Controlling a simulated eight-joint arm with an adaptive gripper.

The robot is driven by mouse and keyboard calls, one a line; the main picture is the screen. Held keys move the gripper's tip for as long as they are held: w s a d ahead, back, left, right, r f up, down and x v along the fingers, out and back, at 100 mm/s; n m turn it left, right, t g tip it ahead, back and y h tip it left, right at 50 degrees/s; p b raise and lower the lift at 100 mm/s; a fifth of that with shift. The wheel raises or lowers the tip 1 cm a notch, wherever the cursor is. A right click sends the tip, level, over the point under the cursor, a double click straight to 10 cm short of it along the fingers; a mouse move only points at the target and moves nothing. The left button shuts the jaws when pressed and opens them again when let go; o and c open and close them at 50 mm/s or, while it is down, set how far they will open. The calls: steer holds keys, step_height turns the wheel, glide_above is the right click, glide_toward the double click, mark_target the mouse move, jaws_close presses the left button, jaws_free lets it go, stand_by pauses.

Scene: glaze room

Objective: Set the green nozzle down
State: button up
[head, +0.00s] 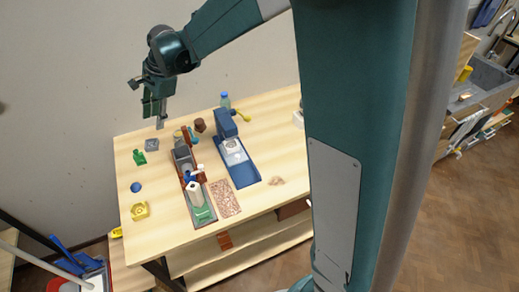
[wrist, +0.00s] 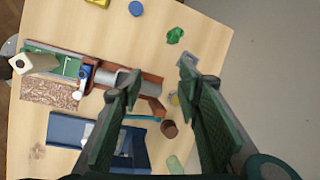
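A small green piece, which I take for the green nozzle (head: 139,157), lies on the left part of the wooden table. It also shows in the wrist view (wrist: 174,36), beyond my fingertips and clear of them. My gripper (head: 159,122) is above the table's back left part. In the wrist view its two dark green fingers (wrist: 160,82) are spread wide, with nothing held between them.
A grey square piece (head: 152,145) lies near the nozzle. A long tray (head: 203,214) with parts and a blue stand (head: 245,174) fill the middle. Bare wood surrounds the nozzle.

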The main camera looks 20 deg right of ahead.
steer(key=s+d+r+n+t+h, duration=0.15)
steer(key=s+d+r+n, duration=0.35)
steer(key=s+d, duration=0.55)
steer(key=s+d+r+n+t+h, duration=0.1)
steer(key=s+d+r+n+t, duration=0.2)
steer(key=s+d+r+n, duration=0.75)
steer(key=s+d+f, duration=0.1)
steer(key=s+f, duration=0.3)
steer(key=s, duration=0.3)
steer(key=s+d+f+m+t+h, duration=0.1)
steer(key=s+d+f, duration=0.1)
steer(key=s+f, duration=0.3)
steer(key=shift+s+d, duration=0.25)
steer(key=shift+s, duration=0.85)
steer(key=shift+f, duration=0.1)
step_height(320, 180, down, 6)
steer(key=b, duration=0.6)
steer(key=shift+f+b, duration=0.15)
steer(key=shift+b, duration=0.15)
